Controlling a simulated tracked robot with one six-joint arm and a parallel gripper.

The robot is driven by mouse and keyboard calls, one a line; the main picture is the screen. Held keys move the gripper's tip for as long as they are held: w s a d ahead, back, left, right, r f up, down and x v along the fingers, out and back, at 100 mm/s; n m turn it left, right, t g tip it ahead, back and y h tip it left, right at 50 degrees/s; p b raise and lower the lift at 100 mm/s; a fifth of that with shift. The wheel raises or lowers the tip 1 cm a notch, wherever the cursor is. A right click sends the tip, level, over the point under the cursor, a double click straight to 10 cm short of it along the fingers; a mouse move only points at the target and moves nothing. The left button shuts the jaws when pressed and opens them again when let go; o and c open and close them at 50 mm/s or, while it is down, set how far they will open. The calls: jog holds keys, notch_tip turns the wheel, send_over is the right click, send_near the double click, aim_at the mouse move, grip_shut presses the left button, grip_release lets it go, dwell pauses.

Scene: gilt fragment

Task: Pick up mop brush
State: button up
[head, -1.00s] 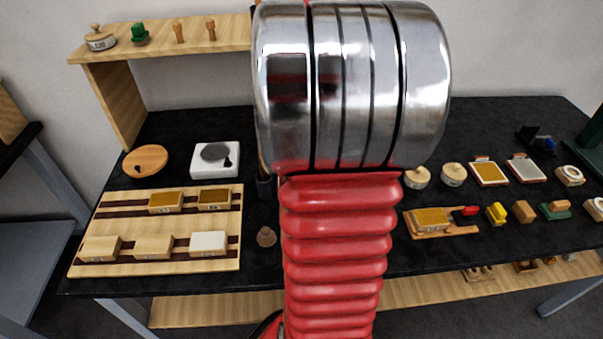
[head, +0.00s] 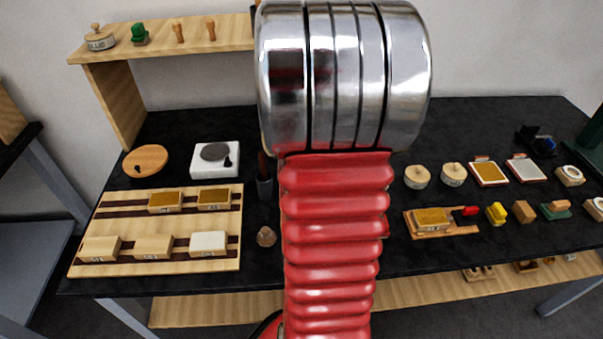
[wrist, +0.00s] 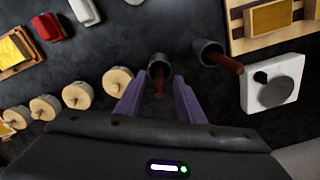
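In the wrist view two dark cups each hold a brush with a brown handle. One brown handle (wrist: 159,88) rises from the nearer dark cup (wrist: 158,62), between the fingers of my gripper (wrist: 158,80). My gripper is open, its purple fingers apart on either side of this handle. The second brown handle (wrist: 228,63) leans out of the other dark cup (wrist: 205,48), to the right of the fingers. Bristles are hidden, so I cannot tell which one is the mop brush. In the head view one cup (head: 265,188) shows left of my arm; my gripper is hidden there.
A white scale (wrist: 272,85) stands right of the cups in the wrist view. Several round wooden knobbed pieces (wrist: 76,95) stand to the left. In the head view a wooden board with blocks (head: 80,262) lies left, and a small brown cone (head: 266,237) stands near my arm.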

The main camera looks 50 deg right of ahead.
jog(key=shift+f, duration=0.45)
jog(key=shift+c, duration=0.3)
grip_shut()
